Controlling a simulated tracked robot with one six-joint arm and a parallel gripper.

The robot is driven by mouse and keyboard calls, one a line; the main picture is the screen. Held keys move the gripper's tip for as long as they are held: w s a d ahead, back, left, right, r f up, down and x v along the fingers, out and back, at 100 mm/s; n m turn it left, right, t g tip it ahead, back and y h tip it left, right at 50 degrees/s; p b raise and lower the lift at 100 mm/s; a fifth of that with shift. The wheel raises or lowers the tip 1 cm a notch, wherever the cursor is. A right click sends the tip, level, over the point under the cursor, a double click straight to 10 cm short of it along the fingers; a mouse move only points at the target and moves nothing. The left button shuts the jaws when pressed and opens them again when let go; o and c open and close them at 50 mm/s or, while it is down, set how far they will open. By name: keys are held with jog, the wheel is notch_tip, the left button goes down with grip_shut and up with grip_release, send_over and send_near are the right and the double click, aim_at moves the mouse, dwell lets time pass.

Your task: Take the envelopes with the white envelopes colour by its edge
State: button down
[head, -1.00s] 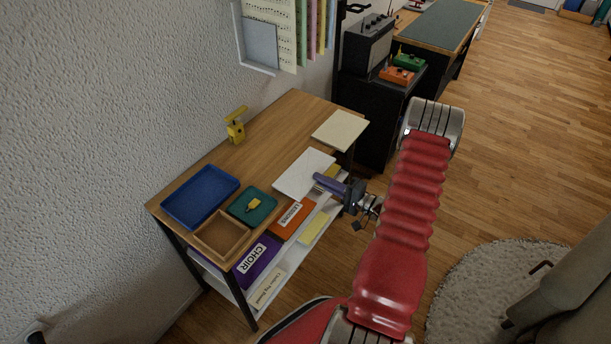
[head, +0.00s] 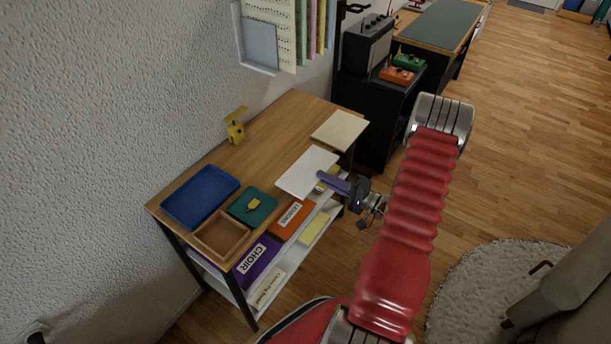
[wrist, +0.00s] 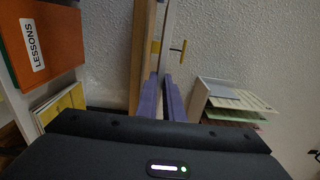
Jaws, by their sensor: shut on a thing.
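The white envelopes (head: 304,170) form a flat white stack at the right front edge of the wooden desk top (head: 262,137). My gripper (head: 322,176) has purple fingers and is shut on the near edge of the stack. In the wrist view my gripper (wrist: 168,82) shows its two fingers close together, with the stack (wrist: 168,38) seen edge-on between them as a thin pale strip. The desk top (wrist: 141,50) runs alongside it there, with a narrow gap visible. The part of the edge between the fingers is hidden.
A blue tray (head: 200,196), a green item (head: 252,206), a wooden box (head: 222,234) and a cream pad (head: 340,130) lie on the desk. A yellow device (head: 235,131) stands behind. The shelf below holds an orange LESSONS folder (head: 291,219) and a purple CHOIR folder (head: 257,261).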

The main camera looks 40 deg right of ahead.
jog(key=v, duration=0.6)
jog(key=shift+s, duration=0.35)
dwell(0.4)
